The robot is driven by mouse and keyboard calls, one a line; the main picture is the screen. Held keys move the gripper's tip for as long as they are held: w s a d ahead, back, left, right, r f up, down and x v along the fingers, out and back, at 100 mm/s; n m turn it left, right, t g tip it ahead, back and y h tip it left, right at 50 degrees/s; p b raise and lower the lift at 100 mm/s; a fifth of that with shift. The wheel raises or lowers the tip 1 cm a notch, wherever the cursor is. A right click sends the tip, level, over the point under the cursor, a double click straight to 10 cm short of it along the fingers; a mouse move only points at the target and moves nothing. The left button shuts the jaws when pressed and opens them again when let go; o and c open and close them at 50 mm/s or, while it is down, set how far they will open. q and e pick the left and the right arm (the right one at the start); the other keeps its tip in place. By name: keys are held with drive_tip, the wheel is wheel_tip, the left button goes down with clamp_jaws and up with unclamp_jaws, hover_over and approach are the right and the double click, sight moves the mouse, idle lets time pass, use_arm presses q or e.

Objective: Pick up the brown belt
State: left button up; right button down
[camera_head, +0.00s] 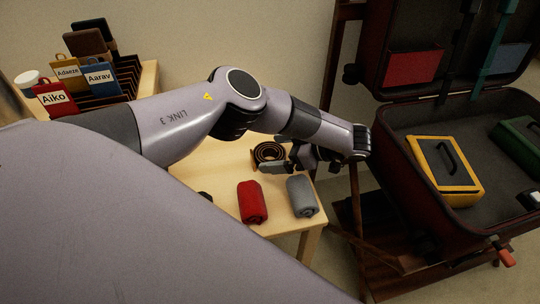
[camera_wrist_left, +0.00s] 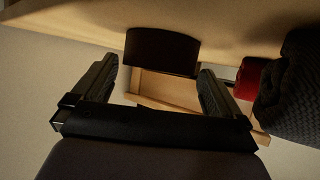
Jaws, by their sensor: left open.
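The brown belt (camera_head: 268,152) is a dark coil on the light wooden table, near its far right part. In the left wrist view the belt (camera_wrist_left: 162,51) shows as a dark brown band, just ahead of the fingertips and between their lines. My left gripper (camera_head: 275,156) reaches in from the right side of the table, its fingers pointing at the belt, one on each side. In the left wrist view the gripper (camera_wrist_left: 158,68) is open with nothing between its fingers. Whether a finger touches the belt cannot be told. My right gripper is not in view.
A red roll (camera_head: 252,202) and a grey roll (camera_head: 302,196) lie on the table in front of the belt. An open suitcase (camera_head: 408,205) holding a yellow case (camera_head: 445,170) stands at the right. Tagged items and a dark rack (camera_head: 125,82) are at the back left.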

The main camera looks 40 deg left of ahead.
use_arm(q)
drive_tip(key=c, duration=0.8)
drive_tip(key=shift+r, duration=0.1)
